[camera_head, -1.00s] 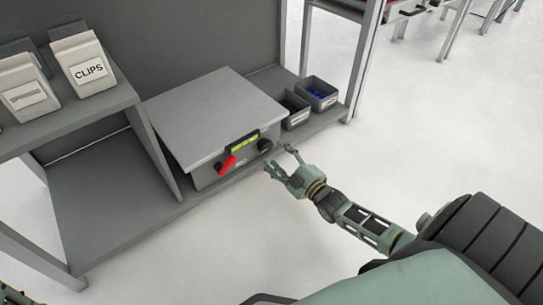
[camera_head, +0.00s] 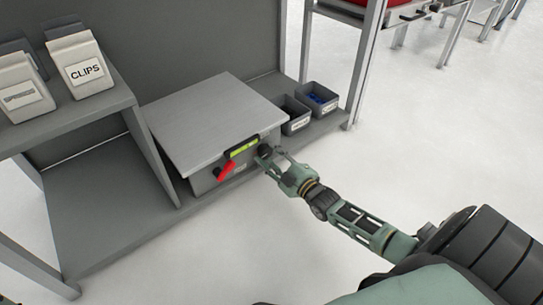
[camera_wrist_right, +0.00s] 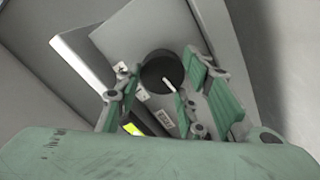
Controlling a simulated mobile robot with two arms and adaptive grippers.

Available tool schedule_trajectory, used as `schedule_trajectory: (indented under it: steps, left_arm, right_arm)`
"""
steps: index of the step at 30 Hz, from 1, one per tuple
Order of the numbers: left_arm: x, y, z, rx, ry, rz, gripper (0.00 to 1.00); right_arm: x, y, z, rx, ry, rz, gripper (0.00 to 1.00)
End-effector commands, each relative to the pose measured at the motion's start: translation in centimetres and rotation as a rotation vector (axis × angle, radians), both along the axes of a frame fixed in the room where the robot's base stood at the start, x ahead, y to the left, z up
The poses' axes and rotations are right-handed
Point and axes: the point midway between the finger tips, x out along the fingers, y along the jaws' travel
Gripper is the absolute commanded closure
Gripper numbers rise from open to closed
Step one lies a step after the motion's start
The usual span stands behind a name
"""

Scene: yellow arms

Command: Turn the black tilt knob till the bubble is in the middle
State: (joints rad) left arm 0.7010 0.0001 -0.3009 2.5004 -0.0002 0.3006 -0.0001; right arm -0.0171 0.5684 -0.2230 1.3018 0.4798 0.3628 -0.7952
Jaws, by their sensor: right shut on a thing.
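The black tilt knob (camera_head: 265,151) is on the front of a grey box with a flat metal top (camera_head: 215,120). In the right wrist view the knob (camera_wrist_right: 161,70) is round with a white pointer line, between the fingers. My right gripper (camera_head: 268,158) is shut on the knob. The yellow-green level vial (camera_head: 243,147) is left of the knob; it also shows in the right wrist view (camera_wrist_right: 133,129). The bubble is too small to make out. A red lever (camera_head: 227,170) is below the vial.
Two small grey bins stand right of the box, one (camera_head: 316,98) with blue pieces. A raised shelf (camera_head: 75,112) at left holds a bin marked CLIPS (camera_head: 82,68). A frame post (camera_head: 365,65) rises at right. Floor in front is clear.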

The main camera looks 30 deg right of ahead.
Motion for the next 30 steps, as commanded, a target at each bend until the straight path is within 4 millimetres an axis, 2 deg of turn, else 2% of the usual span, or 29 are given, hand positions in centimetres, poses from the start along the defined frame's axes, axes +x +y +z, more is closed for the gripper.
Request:
schedule_trajectory:
  steps: [2, 23, 30]
  left_arm:
    - [0.01, 0.0, 0.01, 0.0, 0.0, 0.0, 1.0]
    - [0.05, 0.01, 0.2, 0.0, 0.002, 0.001, 1.0]
    - [0.06, 0.01, 0.66, 0.0, 0.002, 0.001, 1.0]
  right_arm:
    - [0.04, -0.06, 0.16, 0.0, -0.004, 0.0, 0.9]
    - [0.09, -0.12, 0.28, 0.023, -0.003, -0.002, 0.9]
    - [0.11, -0.12, 0.41, 0.085, 0.001, -0.001, 0.9]
